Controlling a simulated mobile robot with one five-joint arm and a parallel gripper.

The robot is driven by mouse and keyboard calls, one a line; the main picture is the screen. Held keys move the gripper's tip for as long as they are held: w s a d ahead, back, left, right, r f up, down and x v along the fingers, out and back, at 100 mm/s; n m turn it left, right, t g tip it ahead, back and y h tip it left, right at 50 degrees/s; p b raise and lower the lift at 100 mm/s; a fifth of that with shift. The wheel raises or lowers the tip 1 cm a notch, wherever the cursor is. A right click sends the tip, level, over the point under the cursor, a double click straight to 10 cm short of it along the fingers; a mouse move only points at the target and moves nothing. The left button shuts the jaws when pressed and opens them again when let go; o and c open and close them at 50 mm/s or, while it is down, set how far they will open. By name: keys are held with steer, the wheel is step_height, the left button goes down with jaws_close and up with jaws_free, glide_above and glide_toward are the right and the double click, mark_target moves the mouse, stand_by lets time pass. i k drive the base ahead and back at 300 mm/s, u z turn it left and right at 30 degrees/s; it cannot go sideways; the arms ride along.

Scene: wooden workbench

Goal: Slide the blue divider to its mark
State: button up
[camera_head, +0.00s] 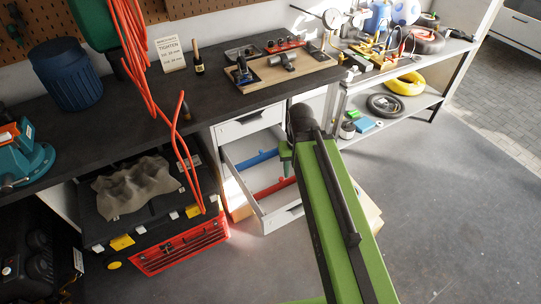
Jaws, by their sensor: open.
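The blue divider (257,159) lies across the pulled-out white drawer (264,218), towards its back. A red divider (274,188) lies across the drawer nearer its front. My green arm reaches up from the bottom of the picture and covers the drawer's right side. A small green part of my gripper (286,160) shows left of the arm, at the right end of the blue divider. It is open, but its fingertips are mostly hidden, and I cannot tell whether it touches the divider. I cannot make out the mark.
A closed drawer (249,124) sits above the open one. The dark bench top (198,99) carries a wooden tool board (286,71). Red hoses (136,60) hang at the left, above a red crate (180,245). Grey floor (430,185) is clear at the right.

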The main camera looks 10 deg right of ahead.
mark_target(258, 160)
steer(key=z, duration=0.5)
steer(key=k, duration=0.1)
steer(key=u, duration=3.05)
steer(key=k, duration=0.75)
steer(key=z, duration=0.75)
steer(key=i, duration=1)
steer(key=u, duration=0.15)
